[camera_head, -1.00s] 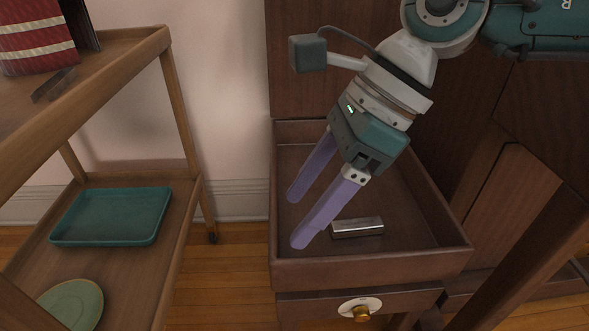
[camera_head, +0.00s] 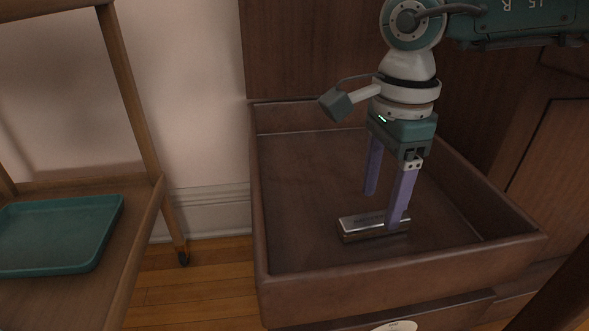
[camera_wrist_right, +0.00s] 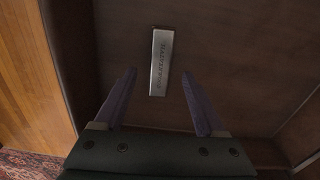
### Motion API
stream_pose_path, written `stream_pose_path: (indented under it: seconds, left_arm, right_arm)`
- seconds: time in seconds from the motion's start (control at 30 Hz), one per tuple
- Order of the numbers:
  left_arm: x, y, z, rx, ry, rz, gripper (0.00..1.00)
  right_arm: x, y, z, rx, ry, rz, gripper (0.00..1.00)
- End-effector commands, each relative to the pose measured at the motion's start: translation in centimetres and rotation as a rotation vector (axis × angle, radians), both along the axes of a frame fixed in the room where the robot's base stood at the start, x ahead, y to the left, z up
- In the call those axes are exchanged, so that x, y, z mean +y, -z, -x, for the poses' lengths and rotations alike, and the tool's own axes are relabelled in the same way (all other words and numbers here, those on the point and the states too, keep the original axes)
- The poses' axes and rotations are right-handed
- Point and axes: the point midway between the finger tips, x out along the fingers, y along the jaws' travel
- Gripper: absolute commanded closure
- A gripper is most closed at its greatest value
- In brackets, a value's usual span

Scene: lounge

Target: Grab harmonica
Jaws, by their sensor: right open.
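The harmonica (camera_head: 362,225) is a small silver bar with lettering on top and a darker side. It lies on the floor of an open brown drawer (camera_head: 300,290). My right gripper (camera_head: 384,208) points down into the drawer, with its purple fingers apart. In the head view one finger overlaps the harmonica's right end; I cannot tell whether they touch. In the right wrist view the harmonica (camera_wrist_right: 161,62) lies beyond the open fingertips (camera_wrist_right: 160,85), roughly in line with the gap between them. The gap is empty. My left gripper is not in view.
The drawer walls surround the harmonica, and the rest of the drawer floor is bare. A wooden cart (camera_head: 140,235) with a teal tray (camera_head: 60,235) stands at the left. Wooden floor shows between cart and drawer.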

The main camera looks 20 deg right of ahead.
Motion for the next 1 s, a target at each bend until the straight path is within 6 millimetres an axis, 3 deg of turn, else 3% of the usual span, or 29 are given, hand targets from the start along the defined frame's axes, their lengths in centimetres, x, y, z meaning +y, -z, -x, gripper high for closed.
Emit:
stream_pose_path:
  seconds: [0.03, 0.2, 0.43, 1.0]
  left_arm:
    - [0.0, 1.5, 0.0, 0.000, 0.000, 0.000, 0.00]
    - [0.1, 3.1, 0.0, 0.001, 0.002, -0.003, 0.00]
    - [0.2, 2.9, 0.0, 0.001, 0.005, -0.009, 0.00]
    - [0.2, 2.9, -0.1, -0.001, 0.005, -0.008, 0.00]
  right_arm:
    - [0.1, 1.5, -0.1, 0.000, 0.000, 0.000, 0.28]
    - [0.1, 3.7, -0.2, 0.000, 0.001, -0.001, 0.28]
    - [0.1, 3.6, -0.2, 0.000, 0.000, -0.001, 0.28]
    - [0.1, 3.6, -0.2, 0.000, 0.000, -0.001, 0.91]
